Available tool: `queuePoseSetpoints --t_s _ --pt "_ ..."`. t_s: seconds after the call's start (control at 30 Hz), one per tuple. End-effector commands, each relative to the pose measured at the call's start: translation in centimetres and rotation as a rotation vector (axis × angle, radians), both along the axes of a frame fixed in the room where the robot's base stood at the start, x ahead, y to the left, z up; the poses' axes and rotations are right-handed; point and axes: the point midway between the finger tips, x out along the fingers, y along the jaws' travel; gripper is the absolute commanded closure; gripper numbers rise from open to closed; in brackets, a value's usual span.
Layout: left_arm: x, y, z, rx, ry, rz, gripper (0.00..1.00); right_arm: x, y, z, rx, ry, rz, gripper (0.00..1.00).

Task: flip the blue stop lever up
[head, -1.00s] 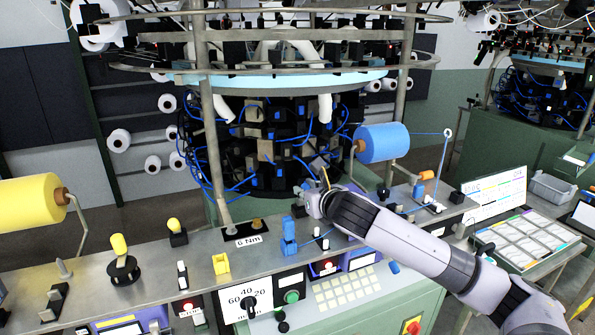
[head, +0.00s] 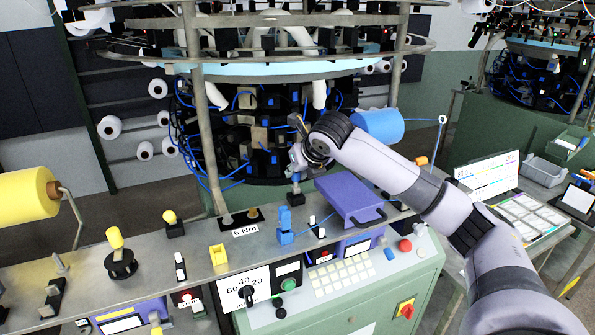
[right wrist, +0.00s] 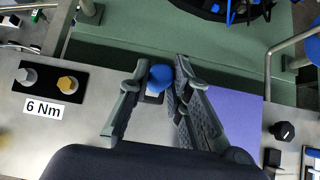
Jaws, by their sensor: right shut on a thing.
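The blue stop lever has a round blue knob (right wrist: 161,76) in the right wrist view, between the fingers of my right gripper (right wrist: 160,82). The gripper is shut on the lever from above and hides most of the knob in the head view. My left gripper is not in view.
A blue block-shaped part (head: 285,226) stands just in front of the lever. A purple box (head: 350,197) with a dark handle lies close on the right. The 6 Nm plate (head: 245,230) is on the left. The knitting machine's frame (head: 210,120) rises behind.

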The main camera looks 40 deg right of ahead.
Motion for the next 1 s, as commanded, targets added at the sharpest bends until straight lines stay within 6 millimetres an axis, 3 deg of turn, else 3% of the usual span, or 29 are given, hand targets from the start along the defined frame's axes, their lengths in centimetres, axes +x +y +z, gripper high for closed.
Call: queuePoseSetpoints --t_s 0.4,0.43,0.7,1.0 --pt "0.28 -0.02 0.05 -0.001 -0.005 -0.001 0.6 0.05 -0.04 0.07 0.002 0.004 -0.001 1.0" --pt "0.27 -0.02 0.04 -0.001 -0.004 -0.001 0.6 0.05 -0.05 0.07 0.002 0.004 -0.001 0.8" --pt "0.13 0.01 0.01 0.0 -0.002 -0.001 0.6 0.04 -0.04 0.05 0.001 0.004 -0.001 0.62" --pt "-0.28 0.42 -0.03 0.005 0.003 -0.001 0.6 -0.02 -0.04 0.08 0.0 0.004 -0.001 0.61"
